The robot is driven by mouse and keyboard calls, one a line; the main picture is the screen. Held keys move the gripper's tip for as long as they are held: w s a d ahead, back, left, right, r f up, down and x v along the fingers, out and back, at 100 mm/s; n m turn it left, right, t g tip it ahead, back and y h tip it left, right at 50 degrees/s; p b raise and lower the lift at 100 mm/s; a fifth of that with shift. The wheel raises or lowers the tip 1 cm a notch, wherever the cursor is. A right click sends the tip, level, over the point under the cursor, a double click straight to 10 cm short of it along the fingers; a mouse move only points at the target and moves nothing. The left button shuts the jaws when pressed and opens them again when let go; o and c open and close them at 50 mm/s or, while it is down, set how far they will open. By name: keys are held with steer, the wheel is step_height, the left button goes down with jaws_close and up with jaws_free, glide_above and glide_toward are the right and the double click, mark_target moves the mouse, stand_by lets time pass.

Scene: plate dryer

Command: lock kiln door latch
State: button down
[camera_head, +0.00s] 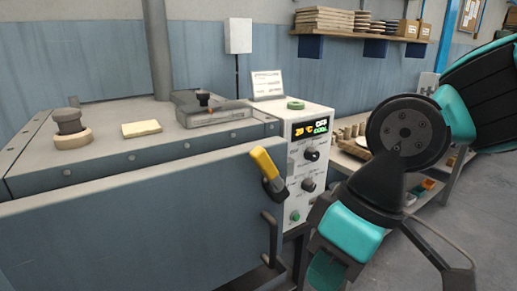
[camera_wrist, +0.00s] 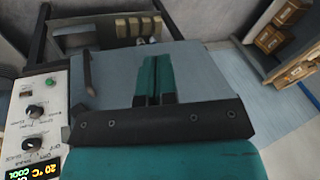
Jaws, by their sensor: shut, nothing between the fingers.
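The kiln's blue-grey door (camera_head: 130,235) fills the lower left of the head view and looks closed against the body. I cannot tell whether a thin gap remains. The latch handle (camera_head: 264,163), with a yellow grip and dark lower end, stands near the door's upper right corner, tilted up and left. A dark bar handle (camera_head: 271,237) is below it. My gripper (camera_wrist: 155,75) shows two teal fingers, shut and empty, in the wrist view. They are apart from the latch, which I cannot make out there. In the head view my fingertips are not clear.
The control panel (camera_head: 309,166) with a lit display and knobs stands right of the latch; it also shows in the wrist view (camera_wrist: 38,112). Small objects lie on the kiln top (camera_head: 100,157). A low bench (camera_head: 440,165) stands behind my arm. The floor at right is clear.

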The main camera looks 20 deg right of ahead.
steer(key=w+d+r+m+t+p, duration=0.1)
steer(key=w+r+p, duration=0.25)
steer(key=w, duration=0.35)
steer(key=w+d+r+p, duration=0.1)
steer(key=w+r+p, duration=0.2)
steer(key=w+r, duration=0.3)
steer(key=w+d+r+p, duration=0.1)
steer(key=w+d+p, duration=0.1)
steer(key=w+d, duration=0.3)
steer(key=w+d+r+m+t+p, duration=0.1)
steer(key=w+d, duration=0.4)
steer(key=w, duration=0.6)
steer(key=shift+r+m+y+p, duration=0.35)
steer(key=shift+r+p, duration=0.3)
steer(key=shift+p, duration=0.25)
steer(key=shift+d, duration=0.1)
steer(key=p, duration=0.2)
glide_toward(267, 170)
steer(key=w+d+f, duration=0.3)
steer(key=w, duration=0.1)
steer(key=a, duration=0.1)
steer(key=a+f+p, duration=0.1)
steer(key=a, duration=0.1)
steer(key=shift+s+f+p, duration=0.25)
steer(key=shift+s+p, duration=0.05)
steer(key=shift+s, duration=0.05)
steer(key=shift+s+a+f, duration=0.1)
steer(key=shift+a+f, duration=0.25)
steer(key=shift+a, duration=0.05)
steer(key=shift+a, duration=0.1)
